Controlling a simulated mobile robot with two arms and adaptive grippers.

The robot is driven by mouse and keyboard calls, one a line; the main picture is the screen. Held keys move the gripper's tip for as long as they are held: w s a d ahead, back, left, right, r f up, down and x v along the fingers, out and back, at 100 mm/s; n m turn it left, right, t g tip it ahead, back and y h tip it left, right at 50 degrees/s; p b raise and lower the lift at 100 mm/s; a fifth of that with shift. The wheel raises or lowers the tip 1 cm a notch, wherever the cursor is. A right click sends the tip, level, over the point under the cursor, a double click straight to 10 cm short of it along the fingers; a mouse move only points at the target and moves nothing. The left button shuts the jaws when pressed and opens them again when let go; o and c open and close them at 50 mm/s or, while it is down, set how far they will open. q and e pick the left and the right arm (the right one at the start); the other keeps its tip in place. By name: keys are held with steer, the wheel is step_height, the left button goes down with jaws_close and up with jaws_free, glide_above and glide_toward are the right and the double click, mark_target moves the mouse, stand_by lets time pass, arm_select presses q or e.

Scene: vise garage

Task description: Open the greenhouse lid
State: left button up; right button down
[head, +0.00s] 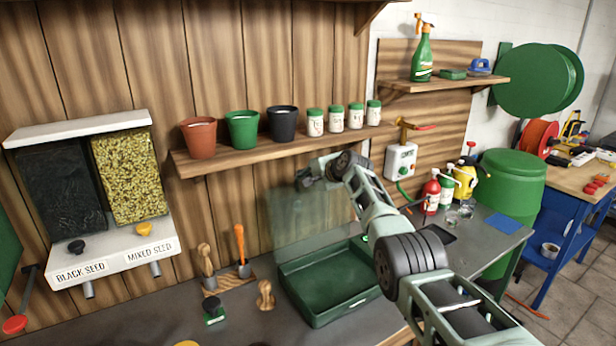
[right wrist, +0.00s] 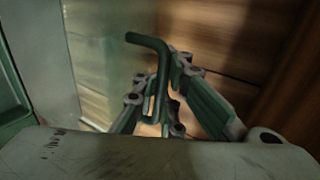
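The greenhouse is a dark green tray (head: 318,318) on the grey workbench. Its clear lid (head: 300,225) stands raised, close to upright, at the tray's back edge near the wooden wall. My right arm reaches over the tray to the lid's top. My right gripper (head: 312,176) is small and partly hidden there. In the right wrist view, a dark green bent handle (right wrist: 160,62) runs between the fingers of the gripper (right wrist: 163,105), which look closed around it. The clear lid panel (right wrist: 95,60) is to the left. My left gripper is out of view.
A wooden shelf (head: 250,153) with pots and jars hangs above the lid. A seed dispenser (head: 115,255) is at left. Hand tools (head: 241,250) stand left of the tray. Bottles (head: 431,193) and a green barrel (head: 508,190) are at right.

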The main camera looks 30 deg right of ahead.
steer(key=c, duration=1.9)
jaws_free()
steer(key=shift+s+a+r, duration=0.1)
steer(key=shift+r, duration=0.25)
steer(key=shift+o, duration=0.2)
steer(key=shift+f, duration=0.15)
steer(key=shift+v, duration=1.1)
steer(key=v, duration=1)
steer(key=shift+f, duration=0.1)
